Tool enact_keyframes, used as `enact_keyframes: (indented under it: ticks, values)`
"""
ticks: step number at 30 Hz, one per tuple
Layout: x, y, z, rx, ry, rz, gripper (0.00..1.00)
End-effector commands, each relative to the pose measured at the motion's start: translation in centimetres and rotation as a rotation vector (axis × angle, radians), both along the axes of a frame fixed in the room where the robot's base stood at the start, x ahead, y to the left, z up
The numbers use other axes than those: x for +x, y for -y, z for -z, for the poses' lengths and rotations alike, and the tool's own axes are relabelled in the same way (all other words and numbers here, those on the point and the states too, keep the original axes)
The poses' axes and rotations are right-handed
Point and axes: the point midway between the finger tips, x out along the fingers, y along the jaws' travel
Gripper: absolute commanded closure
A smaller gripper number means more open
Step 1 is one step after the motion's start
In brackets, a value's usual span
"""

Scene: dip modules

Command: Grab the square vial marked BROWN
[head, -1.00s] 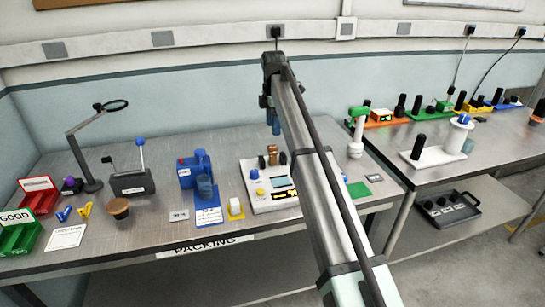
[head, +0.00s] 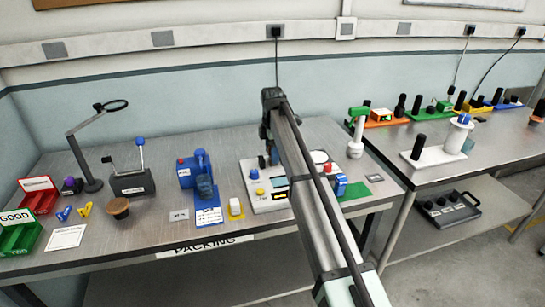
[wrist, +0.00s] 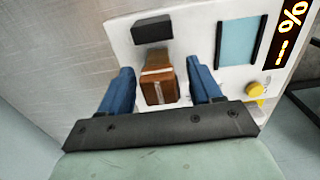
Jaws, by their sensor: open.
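The brown square vial (wrist: 159,85) stands on the white instrument (wrist: 185,28) in the wrist view, with a pale stripe across it. My gripper (wrist: 163,68) is open, with one blue finger on each side of the vial. There is a gap between the vial and each finger, so it is not clasped. In the head view my gripper (head: 266,135) is over the back of the white instrument (head: 268,205), and my arm hides the vial there. No marking on the vial can be read.
A dark block (wrist: 152,29) sits on the instrument just beyond the vial. A blue bottle-like unit (head: 197,172) stands to the left, and a small blue box (head: 341,184) and a green mat (head: 357,190) lie to the right. A yellow knob (wrist: 255,90) is on the instrument.

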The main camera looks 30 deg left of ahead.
Motion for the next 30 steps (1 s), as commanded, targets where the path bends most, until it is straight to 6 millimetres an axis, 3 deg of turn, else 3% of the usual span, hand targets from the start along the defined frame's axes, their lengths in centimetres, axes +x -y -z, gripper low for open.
enact_keyframes:
  ticks: [4, 12, 30]
  values:
    - [0.0, 0.0, 1.8, -0.001, -0.001, 0.000, 0.36]
    - [0.0, 0.0, 2.1, 0.000, 0.000, 0.000, 0.36]
    - [0.0, 0.0, 2.1, 0.000, 0.000, 0.000, 0.94]
